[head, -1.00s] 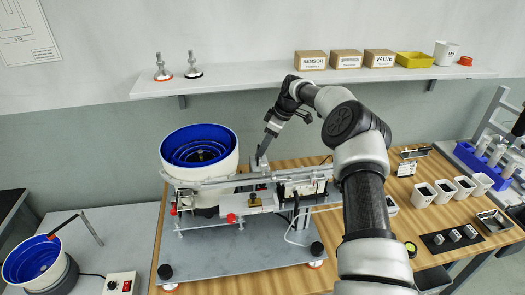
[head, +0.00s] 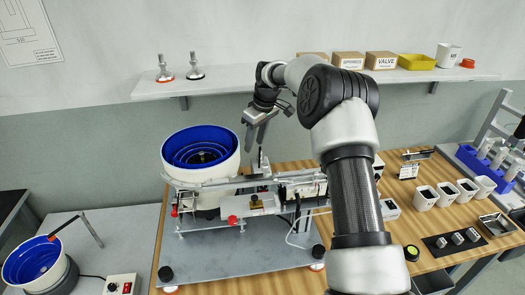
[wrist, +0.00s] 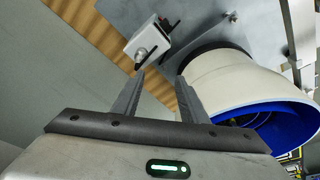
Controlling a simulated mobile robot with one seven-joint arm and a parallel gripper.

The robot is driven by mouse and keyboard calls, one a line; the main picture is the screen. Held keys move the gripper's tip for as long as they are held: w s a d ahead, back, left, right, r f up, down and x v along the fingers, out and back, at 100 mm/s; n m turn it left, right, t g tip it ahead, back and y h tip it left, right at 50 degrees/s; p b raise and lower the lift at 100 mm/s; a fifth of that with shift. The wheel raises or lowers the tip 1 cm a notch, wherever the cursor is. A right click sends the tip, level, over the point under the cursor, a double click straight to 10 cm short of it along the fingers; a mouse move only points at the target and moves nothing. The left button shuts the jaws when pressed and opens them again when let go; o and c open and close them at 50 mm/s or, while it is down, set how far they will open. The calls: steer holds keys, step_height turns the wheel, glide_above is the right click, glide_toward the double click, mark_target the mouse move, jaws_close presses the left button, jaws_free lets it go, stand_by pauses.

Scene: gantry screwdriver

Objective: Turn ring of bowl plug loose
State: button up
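The large feeder bowl (head: 228,166), white outside and blue inside, stands at the left of the machine; it also shows at the right of the wrist view (wrist: 215,82). In the wrist view a small white box (wrist: 160,42) carries a metallic round connector with a dark end (wrist: 140,54), which looks like the bowl plug with its ring. The head view does not show this plug clearly. My gripper (head: 255,150) points down just right of the bowl. In the wrist view my gripper (wrist: 161,76) is open and empty, its fingertips short of the plug and apart from it.
The machine's rails and grey base plate (head: 240,262) stand on the wooden table (head: 335,278). A shelf (head: 300,75) with boxes runs along the wall behind. White cups (head: 446,193) stand at the right. A second blue bowl (head: 30,262) is at the lower left.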

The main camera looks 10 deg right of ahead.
mark_target(260, 154)
steer(key=s+d+r+m+t+h, duration=0.2)
steer(key=s+r+m, duration=0.2)
steer(key=r+m, duration=0.5)
steer(key=x, duration=1.8)
steer(key=shift+w+p, duration=0.2)
steer(key=shift+p, duration=0.2)
steer(key=shift+c, duration=0.4)
jaws_close()
